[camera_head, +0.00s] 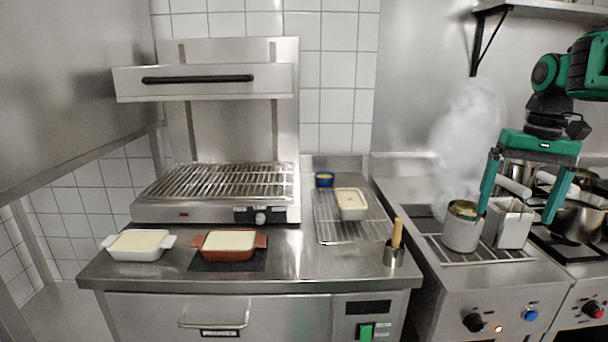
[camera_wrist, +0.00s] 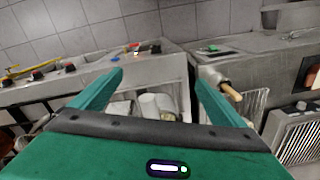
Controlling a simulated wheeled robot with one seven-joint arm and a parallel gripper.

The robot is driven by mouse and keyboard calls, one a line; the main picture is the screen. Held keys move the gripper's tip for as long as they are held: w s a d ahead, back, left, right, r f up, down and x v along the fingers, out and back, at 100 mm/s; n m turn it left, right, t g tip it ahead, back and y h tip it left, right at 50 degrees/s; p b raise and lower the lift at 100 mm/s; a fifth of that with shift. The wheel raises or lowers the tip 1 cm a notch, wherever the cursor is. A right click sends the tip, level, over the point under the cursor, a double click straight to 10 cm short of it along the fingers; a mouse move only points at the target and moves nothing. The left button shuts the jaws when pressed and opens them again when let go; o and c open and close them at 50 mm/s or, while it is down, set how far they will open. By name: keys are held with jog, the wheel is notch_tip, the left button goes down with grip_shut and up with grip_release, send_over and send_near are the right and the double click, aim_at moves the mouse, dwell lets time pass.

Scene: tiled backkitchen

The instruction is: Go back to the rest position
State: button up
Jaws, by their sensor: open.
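My gripper (camera_head: 518,200) is at the right of the head view, its two green fingers spread wide and pointing down. It is above the fryer area, near the perforated basket (camera_head: 462,232) and the white-sided basket (camera_head: 508,226). Nothing shows clamped between the fingers. A basket handle passes behind or between them; I cannot tell if it touches. In the wrist view both fingers of the gripper (camera_wrist: 160,80) are apart, with light baskets (camera_wrist: 150,104) seen below between them.
Steam (camera_head: 470,135) rises behind the baskets. Pots (camera_head: 578,218) stand on the stove at right. A wall shelf (camera_head: 545,10) hangs above. The left counter holds a salamander grill (camera_head: 215,195), a white dish (camera_head: 137,246), a brown dish (camera_head: 229,246), a wire rack (camera_head: 335,232) with a loaf dish (camera_head: 350,204), and a utensil cup (camera_head: 394,256).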

jog(key=s+a+f+m, duration=0.1)
jog(key=s+f, duration=0.7)
jog(key=s, duration=0.5)
jog(key=s+a+f+m, duration=0.1)
jog(key=s+f+m, duration=0.1)
jog(key=s+f, duration=0.6)
jog(key=s, duration=0.5)
jog(key=shift+a+f, duration=0.15)
jog(key=shift+f, duration=0.1)
jog(key=shift+w+f, duration=0.2)
jog(key=shift+w, duration=0.35)
